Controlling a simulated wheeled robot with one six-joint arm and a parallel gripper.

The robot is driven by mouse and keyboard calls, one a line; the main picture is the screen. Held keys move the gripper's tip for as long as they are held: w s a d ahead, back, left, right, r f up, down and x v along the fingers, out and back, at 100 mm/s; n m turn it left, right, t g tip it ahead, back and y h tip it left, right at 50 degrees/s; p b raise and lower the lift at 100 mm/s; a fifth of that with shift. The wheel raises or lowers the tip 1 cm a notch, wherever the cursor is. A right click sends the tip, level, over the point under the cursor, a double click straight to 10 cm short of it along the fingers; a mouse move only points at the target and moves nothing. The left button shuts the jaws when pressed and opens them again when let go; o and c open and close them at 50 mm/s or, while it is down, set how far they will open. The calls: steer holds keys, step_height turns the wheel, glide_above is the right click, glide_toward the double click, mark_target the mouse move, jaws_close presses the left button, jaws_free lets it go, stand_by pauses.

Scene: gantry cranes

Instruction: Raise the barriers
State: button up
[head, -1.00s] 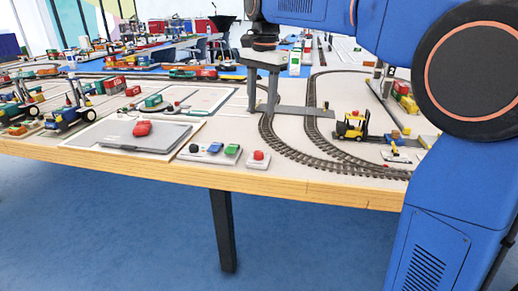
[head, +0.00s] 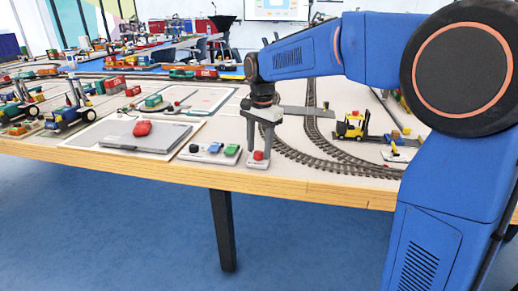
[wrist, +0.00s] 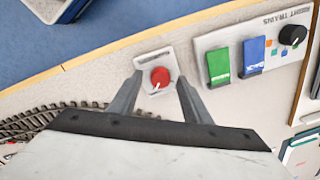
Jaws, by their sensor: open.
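A small white plate with a red knob (head: 258,155) sits near the table's front edge. In the wrist view the red knob (wrist: 160,76) has a white pointer mark. My gripper (head: 259,146) points down over the plate. In the wrist view my gripper (wrist: 158,80) is open, with one finger on each side of the knob. I cannot tell whether the fingers touch it or how high they are. I cannot surely pick out the barriers; a small white base with a yellow post (head: 394,147) stands near the track at the right.
A control panel (wrist: 228,45) beside the knob has a green lever (wrist: 219,67), a blue lever (wrist: 254,56) and a black dial (wrist: 293,34). Curved track (head: 300,155) and a yellow forklift (head: 351,126) lie to the right. A grey board (head: 115,138) with a red object lies left.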

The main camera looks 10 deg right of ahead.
steer(key=shift+f, duration=0.3)
steer(key=shift+c, duration=0.6)
steer(key=c, duration=0.9)
